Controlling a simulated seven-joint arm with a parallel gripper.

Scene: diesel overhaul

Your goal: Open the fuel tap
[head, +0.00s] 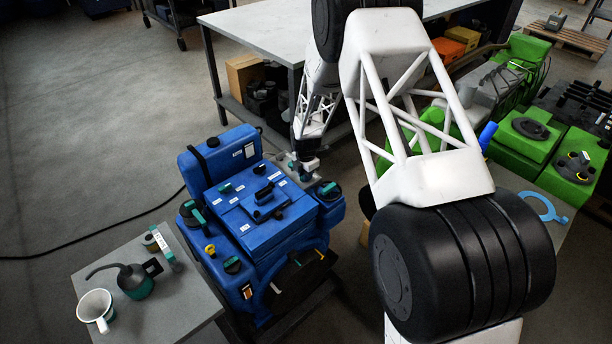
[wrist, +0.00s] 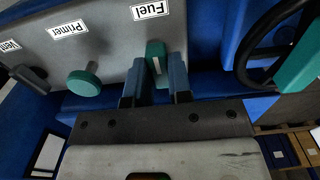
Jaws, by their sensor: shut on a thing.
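The fuel tap (wrist: 155,54) is a small green lever with a pale stripe, under the "Fuel" label (wrist: 150,10) on a grey panel. In the wrist view my gripper (wrist: 157,74) has one dark finger on each side of the lever and is shut on it. In the head view my gripper (head: 305,168) is at the right side of the blue engine (head: 255,222), where the tap itself is too small to make out.
Left of the tap, a green primer knob (wrist: 84,82) sticks out below its label. To the right is a black handwheel (wrist: 262,50) with a green grip. A workbench (head: 265,35) stands behind.

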